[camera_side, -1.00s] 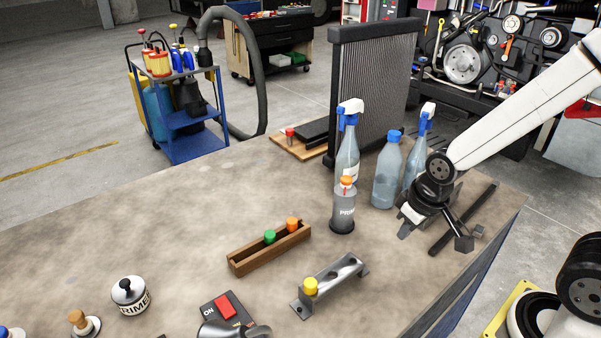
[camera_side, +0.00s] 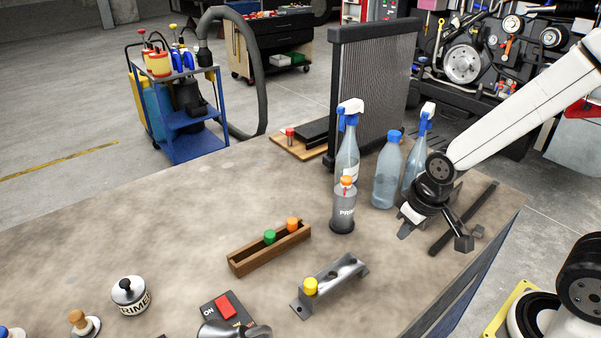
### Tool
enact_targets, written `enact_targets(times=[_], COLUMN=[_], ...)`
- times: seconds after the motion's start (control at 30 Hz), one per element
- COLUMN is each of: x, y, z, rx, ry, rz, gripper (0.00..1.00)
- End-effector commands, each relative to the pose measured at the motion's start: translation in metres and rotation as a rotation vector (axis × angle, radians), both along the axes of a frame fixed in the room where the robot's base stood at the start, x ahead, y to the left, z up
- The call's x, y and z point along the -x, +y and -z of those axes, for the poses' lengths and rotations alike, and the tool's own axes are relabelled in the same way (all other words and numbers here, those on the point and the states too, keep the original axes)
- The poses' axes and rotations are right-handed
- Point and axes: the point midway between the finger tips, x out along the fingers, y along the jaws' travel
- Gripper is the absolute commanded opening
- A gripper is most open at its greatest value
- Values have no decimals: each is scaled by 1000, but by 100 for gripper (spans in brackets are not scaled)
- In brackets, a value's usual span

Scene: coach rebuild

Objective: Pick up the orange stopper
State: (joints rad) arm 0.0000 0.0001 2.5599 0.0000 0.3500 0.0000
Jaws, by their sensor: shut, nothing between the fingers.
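The orange stopper (camera_side: 292,223) stands in the right end of a narrow wooden box (camera_side: 262,257) on the bench. A green stopper (camera_side: 269,236) is in the same box, to its left. A yellow stopper (camera_side: 310,286) sits in the left end of a grey metal holder (camera_side: 345,272), in front of the box. My gripper (camera_side: 404,232) is at the right side of the bench, well to the right of the orange stopper and apart from it. It is shut and empty; its fingers are small and partly hidden by my wrist.
A dark bottle with an orange top (camera_side: 342,213), a spray bottle (camera_side: 347,150) and a blue-capped bottle (camera_side: 387,170) stand between box and gripper. Another spray bottle (camera_side: 416,150) is behind my wrist. A red-button switch (camera_side: 225,306) and primer pot (camera_side: 130,297) are at front left.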

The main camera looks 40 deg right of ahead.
Motion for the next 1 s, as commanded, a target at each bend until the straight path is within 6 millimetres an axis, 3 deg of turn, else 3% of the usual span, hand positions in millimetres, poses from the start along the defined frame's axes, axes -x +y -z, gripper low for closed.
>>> enact_targets(times=[0.33, 0.57, 1.0], x=[0, 0, 0], y=[0, 0, 0], z=[0, 0, -3], rx=[0, 0, 0], ry=[0, 0, -2], rz=[0, 0, 0], gripper=[3, 76, 79])
